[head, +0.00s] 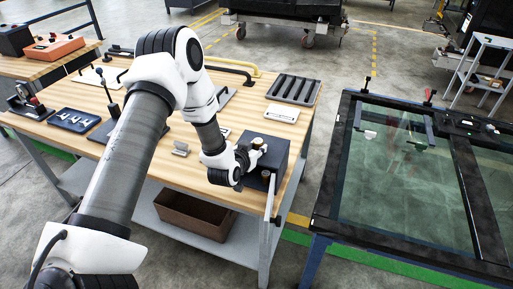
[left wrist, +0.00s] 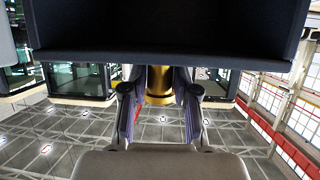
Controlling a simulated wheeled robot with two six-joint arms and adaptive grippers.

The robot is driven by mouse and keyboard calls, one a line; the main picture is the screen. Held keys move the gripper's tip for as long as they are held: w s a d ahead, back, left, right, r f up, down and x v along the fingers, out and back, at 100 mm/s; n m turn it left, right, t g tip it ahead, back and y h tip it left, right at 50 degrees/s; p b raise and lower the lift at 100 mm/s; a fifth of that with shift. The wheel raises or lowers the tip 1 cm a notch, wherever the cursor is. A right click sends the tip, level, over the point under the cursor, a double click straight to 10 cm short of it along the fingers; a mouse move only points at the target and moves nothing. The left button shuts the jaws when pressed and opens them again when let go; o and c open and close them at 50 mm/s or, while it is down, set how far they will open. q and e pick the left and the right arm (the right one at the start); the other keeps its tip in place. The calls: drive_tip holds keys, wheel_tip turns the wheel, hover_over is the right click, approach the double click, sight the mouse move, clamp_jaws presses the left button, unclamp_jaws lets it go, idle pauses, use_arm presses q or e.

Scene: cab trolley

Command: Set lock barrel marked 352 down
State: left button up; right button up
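A brass lock barrel (left wrist: 159,86) sits between the two fingers of my left gripper (left wrist: 159,105) in the left wrist view, with the finger pads against both its sides. In the head view the barrel's brass top (head: 257,141) shows at my left gripper (head: 255,149), at the dark box (head: 281,180) on the bench's right front corner. Whether the barrel touches the box is unclear. No number on the barrel can be read. My right gripper is not in view.
A small grey block (head: 181,149) stands near the front edge. A glazed dark frame (head: 400,170) stands at right.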

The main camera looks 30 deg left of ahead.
use_arm(q)
drive_tip(key=shift+o, duration=0.8)
drive_tip(key=shift+r, duration=0.1)
drive_tip(key=shift+r, duration=0.15)
drive_tip(key=b+v, duration=0.1)
drive_tip(key=v, duration=1.1)
drive_tip(key=s+d+f+m+g+h, duration=0.1)
drive_tip(key=s+d+f+g, duration=0.25)
drive_tip(key=f, duration=0.35)
drive_tip(key=s+d+f+g+h, duration=0.1)
drive_tip(key=s+d+f+g, duration=0.3)
drive_tip(key=f, duration=0.3)
drive_tip(key=s+d+f+g, duration=0.2)
drive_tip(key=s+f+g, duration=0.1)
drive_tip(key=s, duration=0.6)
drive_tip(key=s+d+f+g, duration=0.2)
drive_tip(key=s+f+g, duration=0.1)
drive_tip(key=s+f, duration=0.3)
drive_tip(key=s, duration=0.2)
drive_tip(key=shift+s+d+f, duration=0.2)
drive_tip(key=shift+s+f, duration=0.05)
drive_tip(key=shift+s, duration=0.1)
